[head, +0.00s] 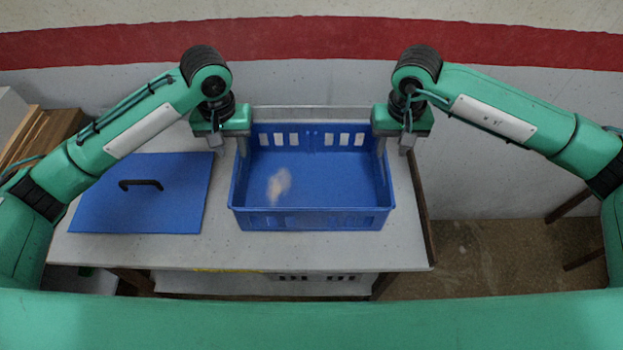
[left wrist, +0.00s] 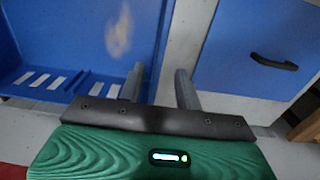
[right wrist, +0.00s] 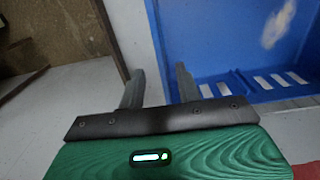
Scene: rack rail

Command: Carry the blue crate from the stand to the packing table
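The blue crate (head: 310,219), an open box with slotted walls, stands upright on a white-topped table (head: 300,254). A pale blotch shows on its floor. My left gripper (head: 230,148) is at the crate's left wall, towards the back. In the left wrist view its fingers (left wrist: 159,70) are apart, one on each side of that wall. My right gripper (head: 393,148) is at the right wall in the same way. In the right wrist view its fingers (right wrist: 159,70) are also apart around the wall. I see gaps beside the walls, so neither looks clamped.
A flat blue panel (head: 135,205) with a black handle (head: 141,184) lies left of the crate. A wall with a red band is behind the table. Brown wooden pieces (head: 45,135) are at far left. Open floor (head: 480,250) lies to the right.

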